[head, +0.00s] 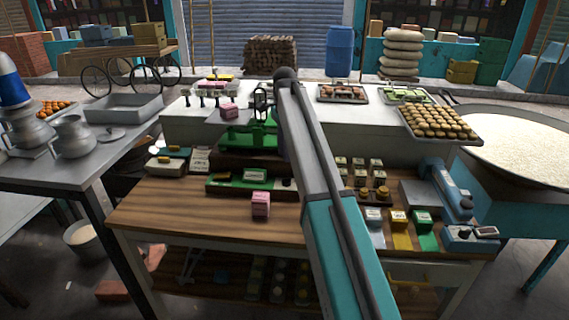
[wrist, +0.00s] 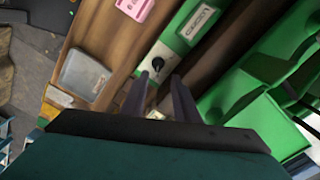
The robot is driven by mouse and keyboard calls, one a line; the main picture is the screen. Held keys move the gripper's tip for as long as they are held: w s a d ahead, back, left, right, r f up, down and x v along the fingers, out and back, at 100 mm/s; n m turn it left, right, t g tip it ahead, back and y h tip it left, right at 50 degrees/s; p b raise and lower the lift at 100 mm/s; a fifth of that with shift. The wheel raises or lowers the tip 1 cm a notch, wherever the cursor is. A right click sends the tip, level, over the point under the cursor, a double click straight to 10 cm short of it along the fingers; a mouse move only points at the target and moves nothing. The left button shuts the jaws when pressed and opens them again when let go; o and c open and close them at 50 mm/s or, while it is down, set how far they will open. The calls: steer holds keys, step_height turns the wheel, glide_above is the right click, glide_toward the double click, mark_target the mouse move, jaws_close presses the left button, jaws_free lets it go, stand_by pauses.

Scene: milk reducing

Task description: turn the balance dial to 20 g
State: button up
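The green balance (head: 262,138) stands on a dark wooden base. A green strip panel (head: 222,187) with a white label lies in front of it. In the wrist view, the balance dial (wrist: 157,64) is a small black knob on a pale part of this panel (wrist: 178,48). My gripper (wrist: 160,78) is open and empty. Its two dark fingers point toward the dial, with their tips close to it on either side in the picture. I cannot tell whether they touch it. The dial's setting is too small to read. My arm hides the gripper in the head view.
Small jars and coloured boxes (head: 401,240) stand right of my arm. The table's front left is clear.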

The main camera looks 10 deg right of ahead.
steer(key=shift+r+b, duration=0.3)
steer(key=shift+r, duration=1.5)
